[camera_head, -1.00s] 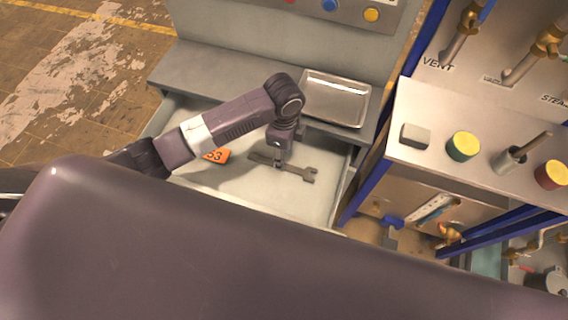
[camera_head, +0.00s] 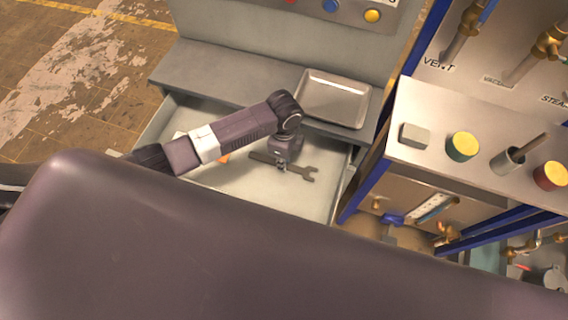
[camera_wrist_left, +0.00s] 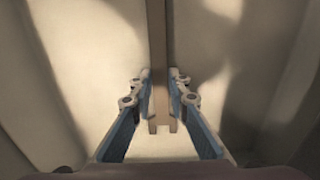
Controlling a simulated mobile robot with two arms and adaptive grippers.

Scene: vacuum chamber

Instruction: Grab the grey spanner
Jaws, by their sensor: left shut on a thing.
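The grey spanner (camera_head: 302,170) lies in the open drawer (camera_head: 312,200), its open-jawed end to the right. My left gripper (camera_head: 282,164) is over the middle of the spanner, with the hand hiding part of it. In the left wrist view, the spanner (camera_wrist_left: 157,40) runs between the two fingers of the left gripper (camera_wrist_left: 160,82), which are shut on its shaft. I cannot tell whether the spanner is clear of the drawer floor. My right gripper is not in view.
A metal tray (camera_head: 333,98) sits on the ledge behind the drawer. An orange tag (camera_head: 224,158) lies in the drawer, mostly hidden by my left arm. To the right stands a blue-framed panel (camera_head: 470,130) with a grey block, round knobs and a cup.

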